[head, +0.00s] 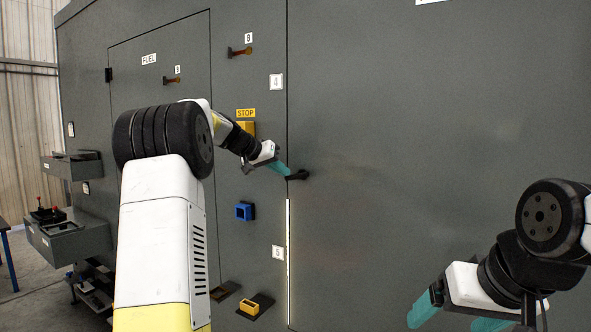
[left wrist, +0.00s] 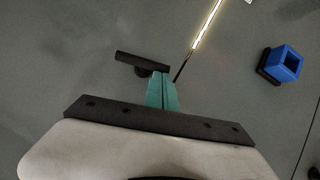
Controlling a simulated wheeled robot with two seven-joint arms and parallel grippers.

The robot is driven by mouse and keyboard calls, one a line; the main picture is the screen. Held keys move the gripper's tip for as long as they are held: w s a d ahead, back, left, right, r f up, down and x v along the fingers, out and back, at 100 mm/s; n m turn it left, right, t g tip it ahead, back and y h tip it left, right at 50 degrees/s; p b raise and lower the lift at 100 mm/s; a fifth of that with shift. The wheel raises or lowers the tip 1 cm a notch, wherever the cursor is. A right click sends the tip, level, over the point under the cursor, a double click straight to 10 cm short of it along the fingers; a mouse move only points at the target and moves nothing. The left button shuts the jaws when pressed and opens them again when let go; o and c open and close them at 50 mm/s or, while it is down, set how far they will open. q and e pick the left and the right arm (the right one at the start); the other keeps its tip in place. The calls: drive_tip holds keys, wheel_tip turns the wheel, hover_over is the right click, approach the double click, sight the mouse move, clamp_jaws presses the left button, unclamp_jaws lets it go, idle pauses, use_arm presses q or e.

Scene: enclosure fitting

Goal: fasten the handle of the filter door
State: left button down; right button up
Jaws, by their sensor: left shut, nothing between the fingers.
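A black handle (head: 298,175) sits at the seam of a large plain grey panel (head: 430,140), which I take to be the filter door; no readable name shows on it. The handle lies roughly level across the seam. It also shows in the left wrist view (left wrist: 140,63), as a short bar on a round hub. My left gripper (head: 284,170) is shut and empty, its teal fingertips (left wrist: 161,80) right beside the handle; I cannot tell whether they touch. My right gripper (head: 447,320) is open and empty, low at the right, away from the handle.
A bright strip (head: 288,250) shows along the seam below the handle. Left of it are a blue socket (head: 243,211), a yellow STOP block (head: 246,129) and a low yellow-topped bracket (head: 250,307). A FUEL door (head: 150,80) and grey drawers (head: 65,235) are further left.

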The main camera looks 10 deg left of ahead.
sight(286, 180)
use_arm(q)
drive_tip(key=f+n+h, duration=0.2)
drive_tip(key=h, duration=0.1)
drive_tip(key=f+n+h, duration=0.1)
drive_tip(key=n, duration=0.1)
drive_tip(key=shift+w+a+h, duration=0.1)
drive_tip(key=shift+a+h, duration=0.2)
drive_tip(key=shift+a, duration=0.05)
drive_tip(key=shift+s+d+f+n+t+h, duration=0.15)
drive_tip(key=shift+f+n+h, duration=0.25)
drive_tip(key=shift+n+h, duration=0.4)
drive_tip(key=shift+d+f+n+t+h, duration=0.1)
drive_tip(key=shift+d+f+n+h, duration=0.35)
drive_tip(key=shift+n, duration=0.55)
drive_tip(key=shift+s+d+f+n+t+h, duration=0.15)
drive_tip(key=shift+f+n+h, duration=0.2)
drive_tip(key=shift+n+h, duration=0.5)
drive_tip(key=shift+w, duration=0.1)
drive_tip(key=shift+a, duration=0.1)
